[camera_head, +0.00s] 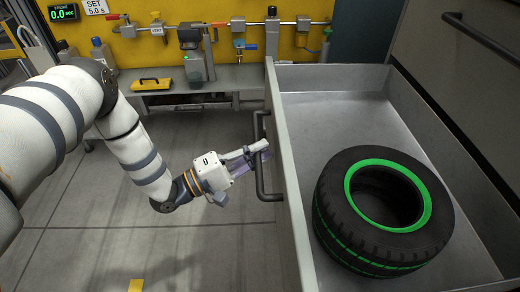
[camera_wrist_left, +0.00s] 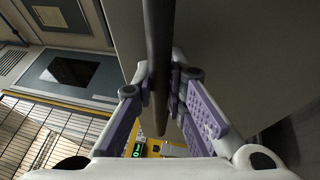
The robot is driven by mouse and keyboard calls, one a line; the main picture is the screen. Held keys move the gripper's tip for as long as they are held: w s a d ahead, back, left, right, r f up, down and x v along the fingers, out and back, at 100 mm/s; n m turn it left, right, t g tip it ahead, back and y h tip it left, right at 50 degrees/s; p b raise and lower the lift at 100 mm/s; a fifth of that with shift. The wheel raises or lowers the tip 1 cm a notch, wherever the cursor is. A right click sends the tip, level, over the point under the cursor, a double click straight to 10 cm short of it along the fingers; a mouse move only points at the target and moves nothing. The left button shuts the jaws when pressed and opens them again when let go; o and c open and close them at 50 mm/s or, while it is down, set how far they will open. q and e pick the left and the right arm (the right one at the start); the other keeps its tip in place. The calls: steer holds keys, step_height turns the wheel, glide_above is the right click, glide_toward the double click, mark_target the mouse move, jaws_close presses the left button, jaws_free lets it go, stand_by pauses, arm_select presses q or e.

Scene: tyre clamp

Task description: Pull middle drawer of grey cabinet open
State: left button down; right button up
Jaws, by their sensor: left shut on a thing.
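The grey cabinet's drawer (camera_head: 340,90) stands pulled out on the right of the head view, its inside showing. I cannot tell from these frames whether it is the middle one. Its dark bar handle (camera_head: 262,180) is on the drawer's left-facing front. My left gripper (camera_head: 262,150) comes in from the left and is shut on that handle. In the left wrist view the dark handle bar (camera_wrist_left: 160,60) runs between the two purple-padded fingers (camera_wrist_left: 163,92), in front of the grey drawer front (camera_wrist_left: 230,60). My right gripper is in neither view.
A black tyre with a green rim ring (camera_head: 335,225) lies in the drawer. A workbench (camera_head: 215,80) with tools and a yellow back panel (camera_head: 285,40) stands behind.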

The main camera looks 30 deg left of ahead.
arm_select(q)
steer(key=c, duration=1.6)
jaws_free()
steer(key=v, duration=1.2)
